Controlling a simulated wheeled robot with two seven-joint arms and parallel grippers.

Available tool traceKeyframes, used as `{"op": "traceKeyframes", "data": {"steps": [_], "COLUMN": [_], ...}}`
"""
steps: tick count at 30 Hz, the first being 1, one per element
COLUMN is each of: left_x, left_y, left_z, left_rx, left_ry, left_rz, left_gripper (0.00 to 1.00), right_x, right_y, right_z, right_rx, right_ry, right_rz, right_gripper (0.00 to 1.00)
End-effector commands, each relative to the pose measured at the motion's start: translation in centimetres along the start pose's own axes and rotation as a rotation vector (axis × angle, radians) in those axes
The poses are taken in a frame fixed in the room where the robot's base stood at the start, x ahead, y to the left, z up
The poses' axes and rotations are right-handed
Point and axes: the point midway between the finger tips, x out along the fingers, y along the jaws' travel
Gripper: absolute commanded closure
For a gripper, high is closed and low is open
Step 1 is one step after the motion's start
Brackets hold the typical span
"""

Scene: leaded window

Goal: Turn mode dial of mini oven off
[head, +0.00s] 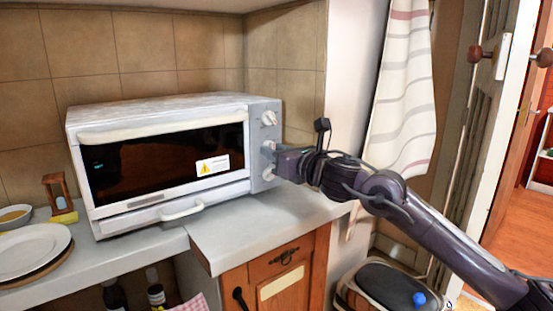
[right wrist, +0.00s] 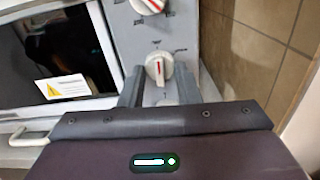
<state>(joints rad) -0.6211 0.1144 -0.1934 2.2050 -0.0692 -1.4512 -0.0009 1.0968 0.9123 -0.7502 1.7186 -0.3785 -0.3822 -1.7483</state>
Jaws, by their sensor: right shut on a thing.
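The white mini oven (head: 160,112) stands on the counter, its dark glass door closed. Its grey control panel (head: 262,106) is on the right side of the front. An upper dial (head: 269,118) shows clear of my gripper; in the right wrist view its red mark (right wrist: 151,4) is slanted. My right gripper (head: 277,160) is at the panel, shut on a lower white dial (right wrist: 159,68), which sits between its two fingers. That dial's red mark looks about upright. The labels are too small to read, so I cannot tell which dial sets the mode. My left gripper is out of view.
A white plate (head: 32,250), a bowl (head: 14,217) and a small hourglass (head: 58,193) stand left of the oven. The counter (head: 270,222) in front is clear. A bin (head: 390,285) stands below my right arm. A striped curtain (head: 405,90) hangs behind it.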

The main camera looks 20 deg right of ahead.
Motion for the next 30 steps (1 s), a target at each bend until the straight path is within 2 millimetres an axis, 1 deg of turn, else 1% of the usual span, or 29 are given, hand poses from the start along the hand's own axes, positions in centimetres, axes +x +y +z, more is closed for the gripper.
{"op": "traceKeyframes", "data": {"steps": [1, 9, 21, 22, 26, 30], "left_x": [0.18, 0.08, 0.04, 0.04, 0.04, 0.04], "left_y": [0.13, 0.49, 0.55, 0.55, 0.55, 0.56], "left_z": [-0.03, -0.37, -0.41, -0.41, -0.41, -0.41], "left_rx": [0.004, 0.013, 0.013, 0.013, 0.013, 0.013], "left_ry": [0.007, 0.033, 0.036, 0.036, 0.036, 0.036], "left_rz": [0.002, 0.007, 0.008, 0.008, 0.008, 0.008], "left_gripper": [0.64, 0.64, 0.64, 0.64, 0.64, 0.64], "right_x": [0.03, 0.04, 0.04, 0.04, 0.03, 0.02], "right_y": [0.02, 0.01, 0.02, 0.02, 0.01, 0.0], "right_z": [-0.43, -0.38, -0.37, -0.37, -0.28, -0.18], "right_rx": [-0.018, -0.072, -0.076, -0.076, -0.075, -0.075], "right_ry": [0.006, 0.007, 0.008, 0.008, 0.006, 0.004], "right_rz": [0.001, 0.001, 0.001, 0.001, 0.001, 0.001], "right_gripper": [0.93, 0.93, 0.93, 0.68, 0.51, 0.5]}}
